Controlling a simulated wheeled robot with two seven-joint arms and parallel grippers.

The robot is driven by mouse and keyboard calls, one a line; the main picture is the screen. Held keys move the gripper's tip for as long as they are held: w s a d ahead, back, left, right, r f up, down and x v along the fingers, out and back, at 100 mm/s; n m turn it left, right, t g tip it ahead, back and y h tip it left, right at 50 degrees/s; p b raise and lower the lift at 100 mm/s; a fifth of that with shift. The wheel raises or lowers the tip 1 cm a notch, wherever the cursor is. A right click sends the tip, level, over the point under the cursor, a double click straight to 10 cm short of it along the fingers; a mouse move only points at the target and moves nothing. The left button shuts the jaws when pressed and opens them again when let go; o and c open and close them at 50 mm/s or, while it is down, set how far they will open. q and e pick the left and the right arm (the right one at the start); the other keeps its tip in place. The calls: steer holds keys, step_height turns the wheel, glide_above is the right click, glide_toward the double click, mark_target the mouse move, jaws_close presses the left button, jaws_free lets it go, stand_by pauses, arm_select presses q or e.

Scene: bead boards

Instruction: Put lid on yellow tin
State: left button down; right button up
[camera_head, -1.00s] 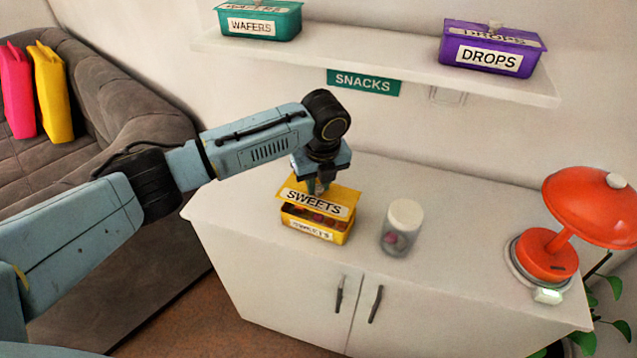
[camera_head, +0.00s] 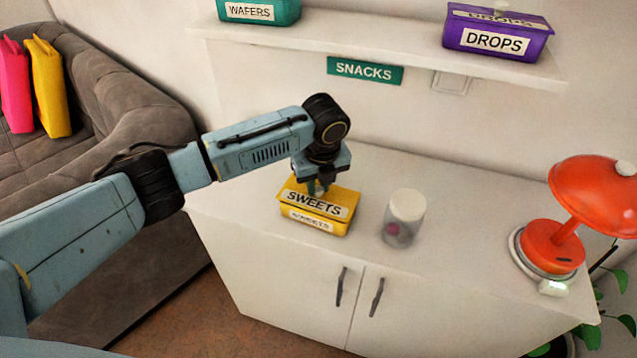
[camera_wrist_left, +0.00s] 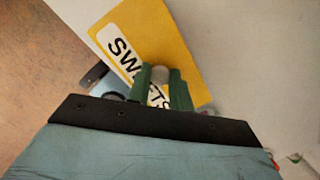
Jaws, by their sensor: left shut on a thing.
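The yellow tin (camera_head: 345,228), labelled SWEETS on its front, stands on the white cabinet top. Its yellow lid (camera_head: 298,194), also labelled SWEETS, lies over the tin's opening and hides what is inside. The lid looks level and close on the rim; I cannot tell if it is fully seated. My left gripper (camera_head: 318,190) comes down from above and is shut on the lid's knob. In the left wrist view the green fingers of the gripper (camera_wrist_left: 161,88) are on either side of the pale knob, with the yellow lid (camera_wrist_left: 150,35) below. My right gripper is not in view.
A clear jar with a white cap (camera_head: 406,206) stands just right of the tin. A red lamp (camera_head: 553,246) is at the cabinet's right end. A shelf above bears a teal WAFERS tin (camera_head: 258,11) and a purple DROPS tin (camera_head: 497,36). The cabinet top (camera_head: 460,240) between jar and lamp is clear.

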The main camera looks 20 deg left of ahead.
arm_select(q)
steer(key=shift+p, duration=0.6)
stand_by(0.6)
steer(key=shift+p, duration=0.3)
steer(key=shift+f, duration=0.35)
stand_by(0.6)
steer(key=shift+p, duration=0.55)
stand_by(0.4)
steer(key=c, duration=1.2)
jaws_free()
steer(key=shift+o, duration=0.5)
steer(key=o, duration=0.3)
steer(key=shift+o, duration=0.2)
